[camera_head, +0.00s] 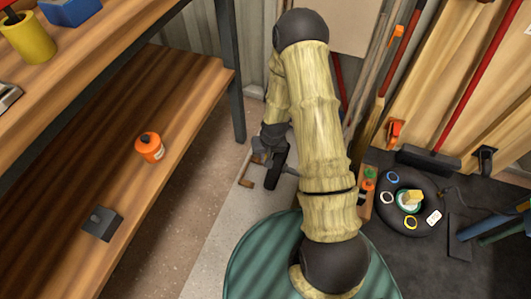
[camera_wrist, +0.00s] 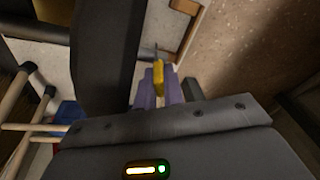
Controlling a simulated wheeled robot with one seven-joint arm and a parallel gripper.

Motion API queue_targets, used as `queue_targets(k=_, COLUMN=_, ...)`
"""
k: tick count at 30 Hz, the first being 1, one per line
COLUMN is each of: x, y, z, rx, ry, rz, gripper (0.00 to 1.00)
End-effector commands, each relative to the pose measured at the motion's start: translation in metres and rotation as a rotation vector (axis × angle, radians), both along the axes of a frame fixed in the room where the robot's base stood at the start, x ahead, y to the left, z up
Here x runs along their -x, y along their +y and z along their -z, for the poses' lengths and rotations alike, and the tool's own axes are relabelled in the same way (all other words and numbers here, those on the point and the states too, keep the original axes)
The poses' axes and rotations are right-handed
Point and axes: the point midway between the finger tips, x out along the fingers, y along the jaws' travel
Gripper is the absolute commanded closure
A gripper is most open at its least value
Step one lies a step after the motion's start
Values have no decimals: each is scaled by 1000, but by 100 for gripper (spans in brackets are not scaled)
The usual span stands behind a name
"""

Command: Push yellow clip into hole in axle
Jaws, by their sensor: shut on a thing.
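My gripper (camera_wrist: 158,92) shows in the wrist view with its purple fingers shut on the yellow clip (camera_wrist: 158,76). The clip's tip sticks out beyond the fingers. A thin grey bar (camera_wrist: 150,50), which may be the axle, lies just past the clip. I cannot make out its hole or whether the clip touches it. In the head view my gripper (camera_head: 273,162) points down beside the bamboo-like arm, near a brown wooden piece (camera_head: 246,181). The clip is not visible there.
A green drum top (camera_head: 255,265) is in front. Long-handled tools lean at the back.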

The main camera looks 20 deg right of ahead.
Motion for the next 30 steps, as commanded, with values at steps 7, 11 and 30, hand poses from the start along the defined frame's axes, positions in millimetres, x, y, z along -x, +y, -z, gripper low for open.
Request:
queue_targets(k=7, x=0, y=0, z=3, rx=0, ry=0, rz=0, gripper=100)
queue_targets(k=11, x=0, y=0, z=5, rx=0, ry=0, rz=0, gripper=100)
queue_targets(k=30, x=-1, y=1, z=8, rx=0, ry=0, rz=0, gripper=84)
